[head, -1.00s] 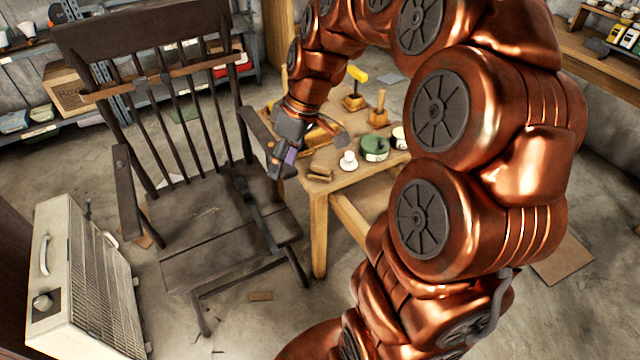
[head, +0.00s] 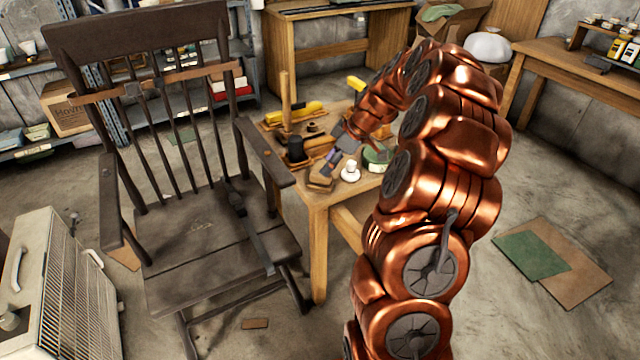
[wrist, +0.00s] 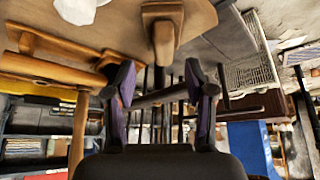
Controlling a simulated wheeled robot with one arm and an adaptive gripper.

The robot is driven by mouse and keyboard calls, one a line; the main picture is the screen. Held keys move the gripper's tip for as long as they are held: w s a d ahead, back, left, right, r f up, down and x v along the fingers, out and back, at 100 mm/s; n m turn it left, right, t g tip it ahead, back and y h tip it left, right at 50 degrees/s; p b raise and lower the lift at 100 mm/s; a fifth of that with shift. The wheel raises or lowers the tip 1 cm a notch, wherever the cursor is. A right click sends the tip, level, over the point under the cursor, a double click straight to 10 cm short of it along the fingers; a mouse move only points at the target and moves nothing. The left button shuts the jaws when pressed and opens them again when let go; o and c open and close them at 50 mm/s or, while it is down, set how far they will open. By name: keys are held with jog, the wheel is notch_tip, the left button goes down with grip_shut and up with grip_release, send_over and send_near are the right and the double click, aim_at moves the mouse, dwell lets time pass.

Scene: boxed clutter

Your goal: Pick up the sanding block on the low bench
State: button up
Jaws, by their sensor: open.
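The sanding block, a small tan wooden block (head: 320,182), lies at the front left corner of the low bench (head: 316,205). In the wrist view, which looks upside down, the block (wrist: 163,27) shows at the top centre, past my fingertips. My gripper (head: 330,165) is just above and beside the block in the head view. In the wrist view my gripper (wrist: 160,78) has its two fingers spread apart with nothing held between them. I cannot tell the exact gap between fingertips and block.
A white knob-shaped piece (head: 350,171) stands right of the block. A green tin (head: 377,158), a dark cylinder (head: 295,150) and a yellow-handled tool (head: 305,112) crowd the bench. A dark rocking chair (head: 215,240) stands close on the left, its armrest near the bench corner.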

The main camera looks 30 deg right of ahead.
aim_at(321, 180)
jog(key=x, duration=0.4)
jog(key=shift+s+a+f, duration=0.1)
jog(key=shift+a+f, duration=0.15)
jog(key=shift+f, duration=0.05)
jog(key=shift+a+f, duration=0.1)
jog(key=shift+f, duration=0.15)
jog(key=shift+c, duration=0.3)
grip_shut()
